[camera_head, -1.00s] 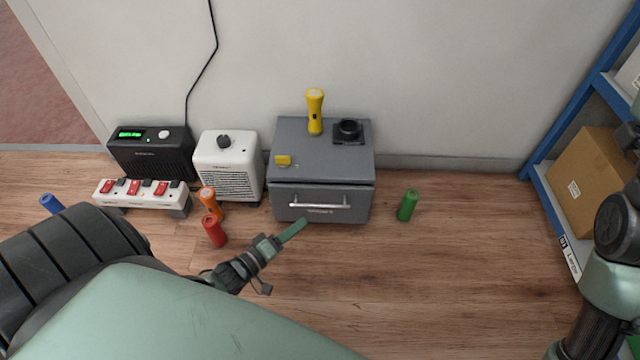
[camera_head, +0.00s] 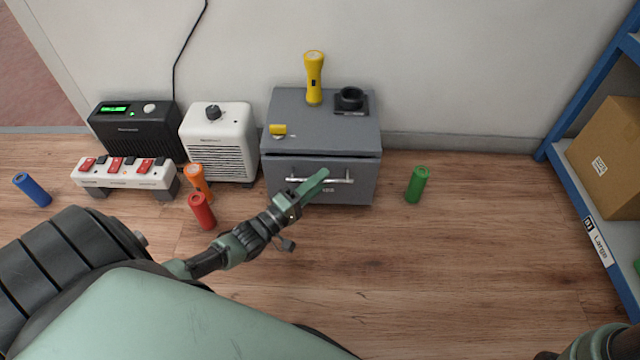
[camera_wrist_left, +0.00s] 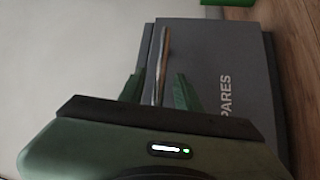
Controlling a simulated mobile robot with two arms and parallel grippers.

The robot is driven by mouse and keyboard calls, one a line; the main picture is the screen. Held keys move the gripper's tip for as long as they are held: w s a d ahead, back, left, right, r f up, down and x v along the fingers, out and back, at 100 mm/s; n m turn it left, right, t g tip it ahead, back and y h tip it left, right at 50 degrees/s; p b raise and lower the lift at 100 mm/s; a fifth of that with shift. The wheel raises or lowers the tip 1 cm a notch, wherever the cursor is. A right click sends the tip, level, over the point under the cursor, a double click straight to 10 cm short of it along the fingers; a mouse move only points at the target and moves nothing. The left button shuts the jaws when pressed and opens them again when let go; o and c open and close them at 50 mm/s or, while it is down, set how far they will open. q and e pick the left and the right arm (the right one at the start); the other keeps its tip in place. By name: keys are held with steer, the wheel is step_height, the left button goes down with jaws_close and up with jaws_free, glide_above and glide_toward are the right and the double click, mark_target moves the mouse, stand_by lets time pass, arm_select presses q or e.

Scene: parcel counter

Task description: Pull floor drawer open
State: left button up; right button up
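The grey floor drawer unit (camera_head: 275,178) stands against the wall, with a silver bar handle (camera_head: 343,181) across its front. The drawer front looks shut or nearly so. My left gripper (camera_head: 314,184) reaches the handle from the lower left and covers part of it. In the left wrist view the two green fingers (camera_wrist_left: 158,92) are apart, with the handle (camera_wrist_left: 162,60) running between them. A gap shows on either side of the bar. The letters "PARES" show on the drawer front. My right gripper is out of view.
On the unit stand a yellow flashlight (camera_head: 314,75), a black holder (camera_head: 350,99) and a yellow knob (camera_head: 278,130). A green cylinder (camera_head: 417,184) stands to its right, red (camera_head: 202,212) and orange (camera_head: 198,181) ones to its left. Floor in front is clear.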

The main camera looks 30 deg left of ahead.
arm_select(q)
steer(key=shift+w, duration=0.2)
jaws_close()
stand_by(1.3)
